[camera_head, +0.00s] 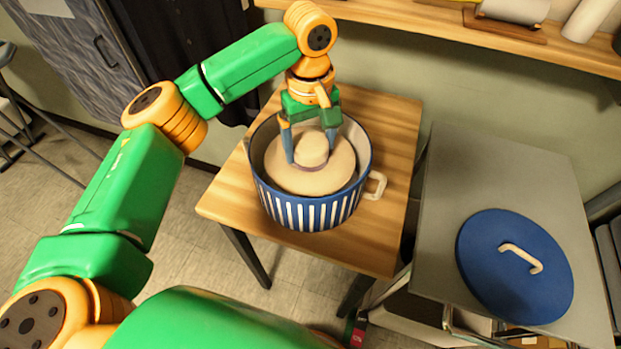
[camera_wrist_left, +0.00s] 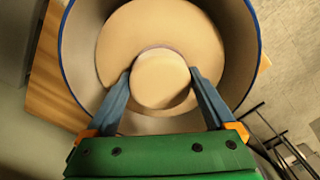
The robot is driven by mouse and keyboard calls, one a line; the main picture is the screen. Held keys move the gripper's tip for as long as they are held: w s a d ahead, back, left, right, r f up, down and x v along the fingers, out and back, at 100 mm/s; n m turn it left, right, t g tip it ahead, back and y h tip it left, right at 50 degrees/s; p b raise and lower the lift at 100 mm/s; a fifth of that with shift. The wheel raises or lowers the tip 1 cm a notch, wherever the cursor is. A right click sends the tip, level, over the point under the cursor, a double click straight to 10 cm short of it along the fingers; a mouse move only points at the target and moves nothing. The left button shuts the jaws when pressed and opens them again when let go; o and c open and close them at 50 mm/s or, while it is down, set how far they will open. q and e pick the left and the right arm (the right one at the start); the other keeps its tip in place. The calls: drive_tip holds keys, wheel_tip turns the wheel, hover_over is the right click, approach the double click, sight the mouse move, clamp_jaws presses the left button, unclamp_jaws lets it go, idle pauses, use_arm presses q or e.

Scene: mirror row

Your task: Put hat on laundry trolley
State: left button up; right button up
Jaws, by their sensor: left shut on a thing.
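A beige hat (camera_head: 315,172) with a round crown and wide brim sits inside a large blue-and-white striped pot (camera_head: 312,213) on a wooden table. My left gripper (camera_head: 310,150) reaches down into the pot from above. Its two blue-grey fingers are shut on the hat's crown, one on each side. In the left wrist view the hat (camera_wrist_left: 160,80) fills the middle, the left gripper (camera_wrist_left: 163,88) holds its crown, and the pot's wall surrounds the brim. No laundry trolley can be made out for certain. My right gripper is not in view.
The wooden table (camera_head: 391,130) stands against the wall below a shelf (camera_head: 420,22). A grey cabinet (camera_head: 500,165) to the right bears a blue lid (camera_head: 515,268) with a cream handle. Metal tube frames (camera_head: 48,112) stand at the far left. The tiled floor (camera_head: 215,240) is open in front.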

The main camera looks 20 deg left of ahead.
sight(310, 169)
use_arm(q)
wheel_tip(310, 169, down, 6)
drive_tip(key=shift+a+r, duration=0.1)
drive_tip(key=shift+r, duration=0.05)
wheel_tip(310, 169, down, 2)
drive_tip(key=p, duration=0.2)
drive_tip(key=shift+w+p, duration=0.1)
drive_tip(key=shift+p, duration=0.25)
drive_tip(key=shift+f, duration=0.45)
drive_tip(key=o, duration=1.1)
